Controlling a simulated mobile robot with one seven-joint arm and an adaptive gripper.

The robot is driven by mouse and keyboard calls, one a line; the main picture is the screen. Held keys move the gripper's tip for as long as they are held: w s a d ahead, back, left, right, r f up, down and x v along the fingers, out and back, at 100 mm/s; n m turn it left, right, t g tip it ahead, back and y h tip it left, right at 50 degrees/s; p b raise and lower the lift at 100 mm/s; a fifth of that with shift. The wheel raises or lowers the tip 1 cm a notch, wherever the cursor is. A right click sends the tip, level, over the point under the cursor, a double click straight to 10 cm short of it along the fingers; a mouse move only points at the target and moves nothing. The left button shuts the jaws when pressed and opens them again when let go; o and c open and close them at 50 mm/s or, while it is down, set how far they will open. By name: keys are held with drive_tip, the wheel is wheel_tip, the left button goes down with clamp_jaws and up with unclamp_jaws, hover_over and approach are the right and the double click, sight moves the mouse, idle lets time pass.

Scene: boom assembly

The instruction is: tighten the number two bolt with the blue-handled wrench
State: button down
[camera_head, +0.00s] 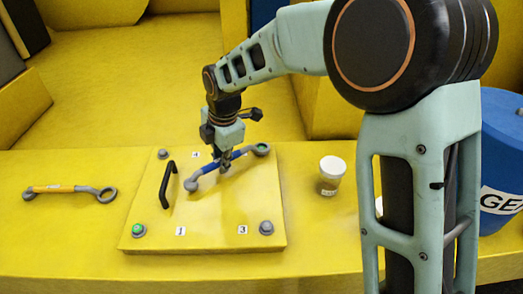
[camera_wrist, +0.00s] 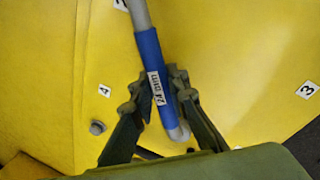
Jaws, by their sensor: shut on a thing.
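The blue-handled wrench (camera_head: 209,168) lies slantwise over the yellow panel, and its size tag shows in the wrist view (camera_wrist: 158,88). My gripper (camera_head: 224,163) is shut on the blue handle; its fingers stand on either side of it in the wrist view (camera_wrist: 163,100). The wrench's ring end (camera_head: 261,149) is at the panel's far right corner, with a green-topped bolt (camera_head: 262,147) showing inside the ring. No number two label is visible; this bolt is at the corner left over by labels 1, 3 and 4. The wrench's other end points to the near left.
The panel (camera_head: 210,215) has a black handle (camera_head: 167,185), a green-topped bolt (camera_head: 138,230) by label 1, and grey bolts by label 3 (camera_head: 266,227) and label 4 (camera_head: 162,153). An orange-handled wrench (camera_head: 58,189) lies left. A white-lidded jar (camera_head: 331,175) stands right.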

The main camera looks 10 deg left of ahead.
drive_tip(key=shift+r+p, duration=1.15)
drive_tip(key=shift+r, duration=0.65)
